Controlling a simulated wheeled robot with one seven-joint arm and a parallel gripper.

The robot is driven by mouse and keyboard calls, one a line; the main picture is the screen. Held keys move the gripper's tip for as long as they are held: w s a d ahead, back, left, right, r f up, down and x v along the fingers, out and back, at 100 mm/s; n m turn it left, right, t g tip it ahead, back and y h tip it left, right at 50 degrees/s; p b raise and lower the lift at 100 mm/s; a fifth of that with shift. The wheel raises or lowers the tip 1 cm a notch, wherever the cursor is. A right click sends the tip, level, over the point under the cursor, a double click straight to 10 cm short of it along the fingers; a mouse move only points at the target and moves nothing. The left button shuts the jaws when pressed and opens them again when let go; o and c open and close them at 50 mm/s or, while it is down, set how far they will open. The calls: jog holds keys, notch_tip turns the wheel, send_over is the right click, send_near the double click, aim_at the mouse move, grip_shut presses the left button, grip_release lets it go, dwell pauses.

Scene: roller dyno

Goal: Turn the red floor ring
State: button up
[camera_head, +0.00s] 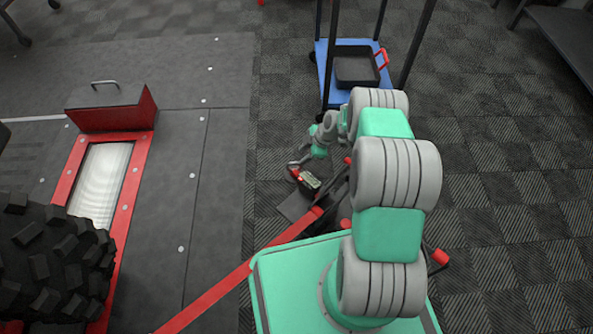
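A small red part (294,172), which may be the floor ring, shows low beside a metal ratchet-like piece (310,181). Its full ring shape cannot be made out. My gripper (295,163) is at the end of my grey and teal arm, pointing down and left. Its tip is right at the upper edge of the red part. Whether it touches it, and whether the fingers are open or shut, is too small to tell. My arm and base hide the floor to the right and below.
A red strap (240,281) runs from the lower left towards the ratchet-like piece. A blue cart (333,88) with a black tray (356,66) stands behind my arm. The red-framed roller (100,185) and a big tire (45,260) are at left. Carpet (510,180) at right is clear.

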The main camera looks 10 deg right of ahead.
aim_at(295, 163)
jog(key=b+x, duration=0.3)
jog(key=x, duration=0.4)
jog(key=shift+f, duration=0.1)
jog(key=shift+w+a+f, duration=0.1)
jog(key=shift+a+f, duration=0.05)
jog(key=shift+c, duration=0.2)
grip_shut()
